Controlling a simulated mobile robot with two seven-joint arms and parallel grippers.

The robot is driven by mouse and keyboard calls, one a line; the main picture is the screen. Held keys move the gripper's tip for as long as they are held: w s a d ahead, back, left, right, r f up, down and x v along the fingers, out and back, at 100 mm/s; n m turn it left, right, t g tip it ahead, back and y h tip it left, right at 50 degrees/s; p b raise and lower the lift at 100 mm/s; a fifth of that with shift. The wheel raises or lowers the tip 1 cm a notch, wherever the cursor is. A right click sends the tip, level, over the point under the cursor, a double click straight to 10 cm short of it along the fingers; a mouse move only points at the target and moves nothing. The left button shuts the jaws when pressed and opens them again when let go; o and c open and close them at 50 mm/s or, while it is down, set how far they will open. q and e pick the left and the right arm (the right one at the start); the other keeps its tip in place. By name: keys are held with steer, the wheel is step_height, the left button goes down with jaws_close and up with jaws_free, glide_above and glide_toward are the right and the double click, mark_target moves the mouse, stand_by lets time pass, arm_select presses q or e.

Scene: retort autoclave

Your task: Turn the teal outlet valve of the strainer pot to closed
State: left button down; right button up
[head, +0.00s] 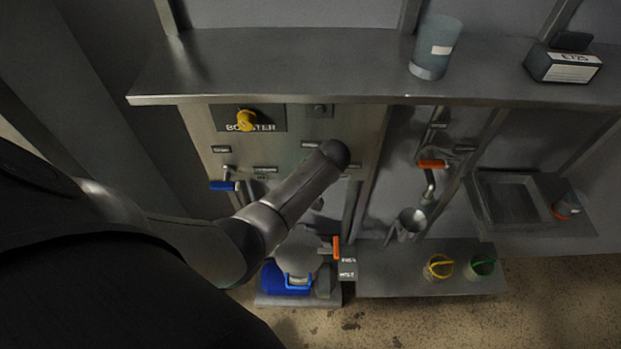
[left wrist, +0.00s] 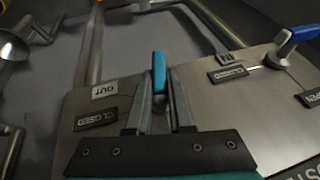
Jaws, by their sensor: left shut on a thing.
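The teal outlet valve handle (left wrist: 158,68) shows in the left wrist view, its narrow bar standing between the fingers of my left gripper (left wrist: 160,92). The gripper is shut on it. An OUT label (left wrist: 118,89) and a CLOSED plate (left wrist: 96,118) are to the left of the fingers on the grey panel. The bar points towards the top of the picture, not along the CLOSED plate. In the head view my left arm hides the teal handle and the gripper. The rest of the valve is hidden by the fingers. My right gripper is not in view.
The blue valve handle (head: 222,185) sits at the panel's left; it also shows in the left wrist view (left wrist: 300,38). A shelf (head: 270,70) overhangs the panel, with a cup (head: 436,48) on it. A yellow knob (head: 245,120) and orange handles (head: 432,163) are nearby.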

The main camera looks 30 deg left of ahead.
arm_select(q)
steer(key=shift+w+d+f+g+y+b, duration=0.2)
steer(key=shift+g+y+b, duration=0.2)
steer(key=shift+y+b, duration=0.4)
steer(key=shift+d+f+m+g+y+b, duration=0.15)
steer(key=shift+m+g+y+b, duration=0.55)
steer(key=shift+y+b, duration=2.25)
steer(key=shift+f+m+g+y+b, duration=0.1)
steer(key=shift+m+g+y+b, duration=0.75)
steer(key=shift+b, duration=3.85)
steer(key=shift+d+f+m+g+y+b, duration=0.15)
steer(key=shift+m+g+y+b, duration=0.45)
steer(key=shift+y+b, duration=2.45)
steer(key=shift+a+h+b, duration=0.1)
steer(key=shift+h+b, duration=0.65)
steer(key=c, duration=0.8)
jaws_free()
